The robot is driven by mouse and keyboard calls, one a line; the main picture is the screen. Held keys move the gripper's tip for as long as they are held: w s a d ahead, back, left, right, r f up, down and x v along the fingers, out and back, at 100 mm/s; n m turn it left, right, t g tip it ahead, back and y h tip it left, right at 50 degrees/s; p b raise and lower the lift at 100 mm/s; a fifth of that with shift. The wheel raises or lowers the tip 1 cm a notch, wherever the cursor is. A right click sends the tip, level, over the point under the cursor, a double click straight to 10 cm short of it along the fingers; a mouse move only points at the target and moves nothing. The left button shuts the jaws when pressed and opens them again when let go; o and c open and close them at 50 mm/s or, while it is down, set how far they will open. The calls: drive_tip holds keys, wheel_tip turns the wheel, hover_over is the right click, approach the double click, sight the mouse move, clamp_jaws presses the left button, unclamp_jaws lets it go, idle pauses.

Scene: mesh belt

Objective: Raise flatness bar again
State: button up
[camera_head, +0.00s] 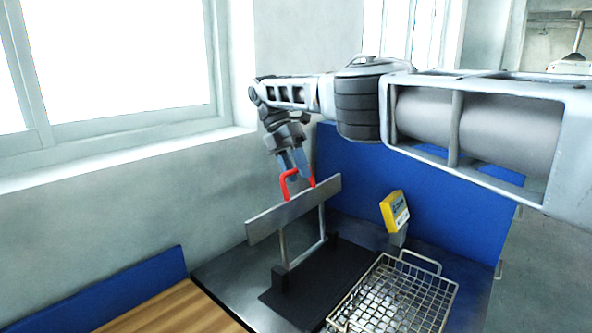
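The flatness bar (266,222) is a long grey plate, standing on edge and raised well above the dark mat (338,274). Two thin upright rods (322,222) stand below it, the near one in a black block (280,279). A red arched handle (286,186) sits on the bar's top edge. My gripper (299,173) reaches down to this handle from above, and its fingers look shut around it. A finger hides the middle of the handle, so the exact contact is hard to see.
A wire mesh basket (441,290) stands right of the mat. A yellow device (395,211) on a short post is behind it. A blue panel (358,178) closes the back, and a wooden surface (178,311) lies front left.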

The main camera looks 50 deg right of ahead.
drive_tip(key=shift+r, duration=0.1)
drive_tip(key=shift+r, duration=1.8)
drive_tip(key=s+d+r, duration=0.7)
drive_tip(key=s, duration=0.2)
drive_tip(key=shift+d, duration=0.25)
